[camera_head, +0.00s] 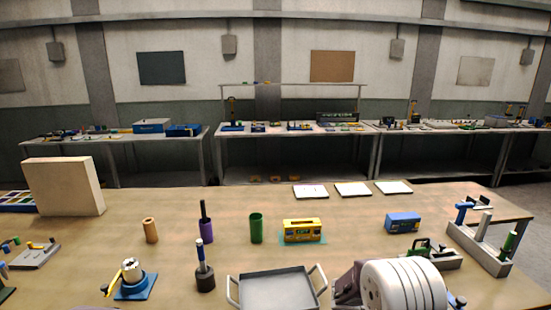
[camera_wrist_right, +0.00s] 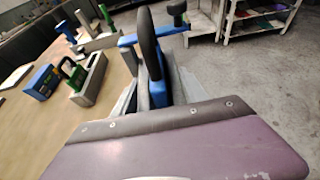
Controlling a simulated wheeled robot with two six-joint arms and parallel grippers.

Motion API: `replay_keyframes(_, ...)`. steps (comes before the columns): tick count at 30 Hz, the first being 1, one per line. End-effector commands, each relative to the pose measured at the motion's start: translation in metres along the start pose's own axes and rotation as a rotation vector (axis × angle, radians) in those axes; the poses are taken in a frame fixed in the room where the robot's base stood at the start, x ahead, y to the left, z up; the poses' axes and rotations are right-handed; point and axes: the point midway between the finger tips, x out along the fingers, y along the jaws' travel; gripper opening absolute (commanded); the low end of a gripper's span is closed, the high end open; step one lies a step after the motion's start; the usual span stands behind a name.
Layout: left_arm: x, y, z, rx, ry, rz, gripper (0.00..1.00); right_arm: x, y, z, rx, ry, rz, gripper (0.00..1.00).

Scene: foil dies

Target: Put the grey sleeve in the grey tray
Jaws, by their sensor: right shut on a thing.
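The grey tray (camera_head: 278,291) stands at the front middle of the table, with a handle at each side. It looks empty. A dark grey upright piece (camera_head: 205,281) with a blue-handled rod stands just left of it; I cannot tell whether this is the grey sleeve. My right gripper (camera_wrist_right: 156,96) shows in the right wrist view, its fingers closed around a dark upright piece (camera_wrist_right: 149,45) with blue parts. I cannot tell what that held piece is. In the head view my right wrist hides the table right of the tray. My left gripper is not in view.
Purple (camera_head: 206,232), green (camera_head: 256,230) and brown (camera_head: 150,231) cylinders stand behind the tray. A yellow box (camera_head: 302,230) and a blue box (camera_head: 403,222) lie farther right. A grey rack (camera_head: 482,245) stands at the right edge. The wrist view shows floor (camera_wrist_right: 255,75) beyond the table.

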Motion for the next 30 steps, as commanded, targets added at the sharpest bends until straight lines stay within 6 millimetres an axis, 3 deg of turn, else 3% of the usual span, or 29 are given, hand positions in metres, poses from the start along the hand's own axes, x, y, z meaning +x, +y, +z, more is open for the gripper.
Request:
replay_keyframes(8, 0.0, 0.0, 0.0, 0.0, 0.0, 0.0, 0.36, -0.012, 0.008, -0.005, -0.014, -0.002, 0.035, 0.0)
replay_keyframes(16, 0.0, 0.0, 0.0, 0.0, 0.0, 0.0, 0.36, -0.036, 0.021, -0.024, -0.045, -0.003, 0.106, 0.0)
replay_keyframes(23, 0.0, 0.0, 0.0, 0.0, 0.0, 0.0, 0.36, -0.073, 0.027, -0.06, -0.1, -0.003, 0.231, 0.0)
replay_keyframes(30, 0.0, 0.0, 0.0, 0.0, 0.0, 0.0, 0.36, -0.117, 0.018, -0.111, -0.174, -0.003, 0.405, 0.0)
